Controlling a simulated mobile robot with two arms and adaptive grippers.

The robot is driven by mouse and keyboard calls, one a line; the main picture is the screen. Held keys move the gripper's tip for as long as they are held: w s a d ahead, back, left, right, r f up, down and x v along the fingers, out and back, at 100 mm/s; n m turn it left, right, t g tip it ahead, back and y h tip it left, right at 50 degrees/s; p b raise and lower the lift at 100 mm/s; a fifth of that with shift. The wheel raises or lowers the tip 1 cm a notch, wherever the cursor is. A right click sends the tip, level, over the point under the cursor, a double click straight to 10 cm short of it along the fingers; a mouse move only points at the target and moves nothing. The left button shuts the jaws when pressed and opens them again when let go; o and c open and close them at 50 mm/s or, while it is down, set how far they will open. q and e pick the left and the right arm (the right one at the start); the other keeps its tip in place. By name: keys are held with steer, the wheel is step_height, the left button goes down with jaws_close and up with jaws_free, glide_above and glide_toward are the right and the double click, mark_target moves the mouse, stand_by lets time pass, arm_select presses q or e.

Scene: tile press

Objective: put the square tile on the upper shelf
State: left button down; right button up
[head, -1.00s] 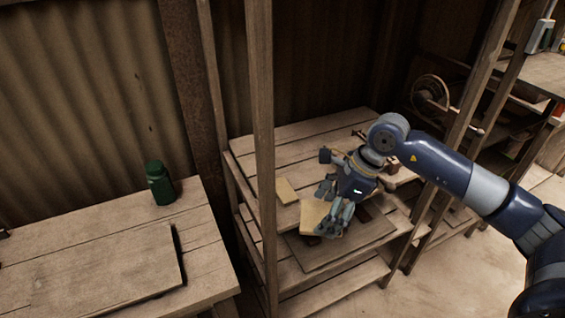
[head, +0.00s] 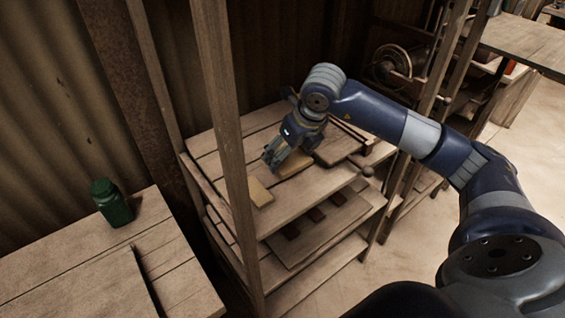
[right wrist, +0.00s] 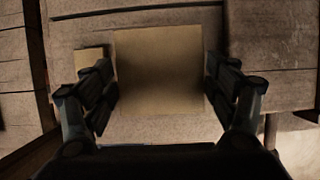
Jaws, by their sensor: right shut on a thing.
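The square tile (head: 295,165) is pale yellow and flat. My right gripper (head: 275,159) is shut on it over the upper shelf (head: 290,202) of the wooden rack. In the right wrist view the tile (right wrist: 158,75) fills the space between both fingers (right wrist: 160,92). The tile looks level and very low over the boards; I cannot tell whether it touches them. My left gripper is not in view.
A smaller pale block (head: 260,192) lies on the upper shelf, left of the tile. A brown board-like thing (head: 338,148) lies to its right. A rack post (head: 228,130) stands in front at left. A green bottle (head: 111,203) stands on the left table.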

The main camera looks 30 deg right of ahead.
mark_target(291, 161)
steer(key=shift+f, duration=0.7)
step_height(291, 161, down, 3)
steer(key=shift+p, duration=0.3)
steer(key=shift+w, duration=0.1)
steer(key=shift+f+b, duration=0.25)
steer(key=shift+b, duration=0.05)
steer(key=o, duration=1.2)
steer(key=shift+r, duration=0.1)
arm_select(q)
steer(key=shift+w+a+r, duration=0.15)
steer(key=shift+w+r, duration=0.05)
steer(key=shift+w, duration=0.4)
arm_select(e)
steer(key=shift+o, duration=0.2)
steer(key=shift+r+p, duration=0.15)
steer(key=shift+p, duration=0.15)
arm_select(q)
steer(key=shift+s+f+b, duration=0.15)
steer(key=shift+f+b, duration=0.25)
steer(key=shift+b, duration=0.15)
arm_select(e)
steer(key=v, duration=1.2)
